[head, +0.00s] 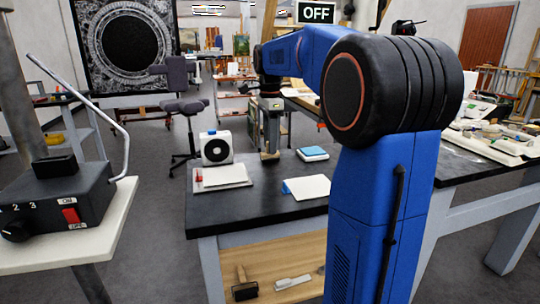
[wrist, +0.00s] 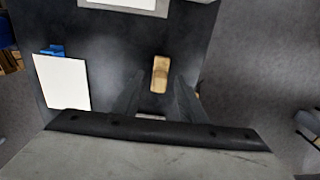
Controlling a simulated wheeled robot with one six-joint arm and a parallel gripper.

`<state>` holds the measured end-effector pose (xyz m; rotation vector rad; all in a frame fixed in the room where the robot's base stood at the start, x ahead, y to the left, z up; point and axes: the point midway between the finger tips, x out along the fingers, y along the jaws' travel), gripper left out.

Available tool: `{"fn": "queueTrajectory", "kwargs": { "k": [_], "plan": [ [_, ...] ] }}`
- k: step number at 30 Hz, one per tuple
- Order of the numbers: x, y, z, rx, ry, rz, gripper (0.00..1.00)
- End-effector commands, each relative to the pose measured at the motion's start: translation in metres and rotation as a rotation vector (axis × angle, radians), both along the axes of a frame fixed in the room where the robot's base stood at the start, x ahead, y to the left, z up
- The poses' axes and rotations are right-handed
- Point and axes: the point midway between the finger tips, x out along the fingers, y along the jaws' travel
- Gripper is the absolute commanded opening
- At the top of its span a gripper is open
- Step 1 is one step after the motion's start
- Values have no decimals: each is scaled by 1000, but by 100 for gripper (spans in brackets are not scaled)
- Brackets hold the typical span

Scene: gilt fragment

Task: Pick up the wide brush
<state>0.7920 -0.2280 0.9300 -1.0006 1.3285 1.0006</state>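A tan wooden piece, which looks like the wide brush's handle (wrist: 160,74), shows in the wrist view on the black tabletop, between and just past my fingertips. Its bristles are not clear. In the head view a small tan piece (head: 270,156) shows at the foot of my gripper. My gripper (wrist: 157,88) is open and empty, its two dark fingers apart and pointing down at the table. In the head view my gripper (head: 270,138) is above the far part of the black table. I cannot tell whether it touches the wooden piece.
The black table (head: 250,212) holds a white round-faced device (head: 215,148), a white pad (head: 222,175), a white sheet (head: 308,187) and a blue-topped block (head: 313,153). A dark-headed tool (head: 245,291) and a pale tool (head: 293,282) lie on the lower shelf. A switch box (head: 65,205) stands left.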

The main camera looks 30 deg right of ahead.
Motion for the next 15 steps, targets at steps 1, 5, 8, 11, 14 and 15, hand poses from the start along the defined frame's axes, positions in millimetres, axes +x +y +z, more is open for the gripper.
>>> {"fn": "queueTrajectory", "kwargs": {
  "k": [1,5,8,11,14,15],
  "plan": [
    [0,0,-3,0,1,0,38],
    [0,0,-4,0,0,0,38],
    [0,0,-4,0,0,0,38],
    [0,0,-4,0,0,0,21],
    [0,0,-4,0,0,0,0],
    [0,0,-4,0,0,0,0]
  ]
}}
